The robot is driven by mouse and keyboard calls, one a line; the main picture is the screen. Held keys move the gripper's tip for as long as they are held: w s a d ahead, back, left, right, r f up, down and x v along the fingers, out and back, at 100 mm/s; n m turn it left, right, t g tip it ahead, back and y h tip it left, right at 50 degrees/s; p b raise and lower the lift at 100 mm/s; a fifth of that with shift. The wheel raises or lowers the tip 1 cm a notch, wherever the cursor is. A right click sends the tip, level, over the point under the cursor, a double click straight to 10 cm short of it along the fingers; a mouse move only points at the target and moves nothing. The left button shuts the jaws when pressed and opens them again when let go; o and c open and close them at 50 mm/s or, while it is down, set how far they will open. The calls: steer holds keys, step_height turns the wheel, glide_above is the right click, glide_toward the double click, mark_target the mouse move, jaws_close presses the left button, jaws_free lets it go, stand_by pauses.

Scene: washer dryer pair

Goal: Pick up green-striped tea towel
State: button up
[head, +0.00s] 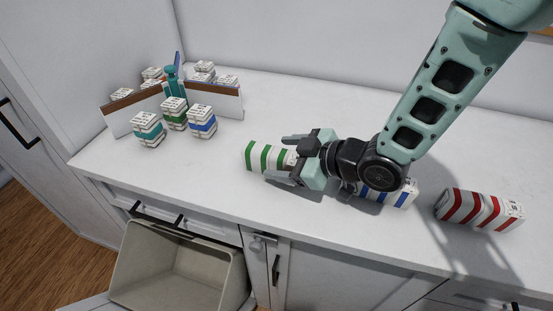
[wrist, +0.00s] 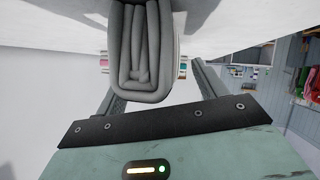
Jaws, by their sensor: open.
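The green-striped tea towel (head: 258,156) is a folded white bundle with green stripes, lying on the white counter. My gripper (head: 284,159) is low over the counter at the towel's right end, with its fingers pointing left along the towel. One finger is on the far side and one on the near side. In the wrist view, the folded grey-looking end of the towel (wrist: 143,62) sits between the open fingers, closer to the left finger. The fingertips are partly hidden there, and contact cannot be told.
A blue-striped towel (head: 398,194) lies under my wrist, and a red-striped towel (head: 480,210) lies at right. A divider (head: 226,102) with small striped bundles around it stands at back left. An open bin (head: 180,270) is below the counter front. The back middle counter is clear.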

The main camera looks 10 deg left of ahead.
mark_target(285, 155)
steer(key=shift+c, duration=0.3)
steer(key=c, duration=1)
steer(key=shift+c, duration=0.2)
step_height(285, 155, up, 10)
steer(key=shift+r, duration=0.1)
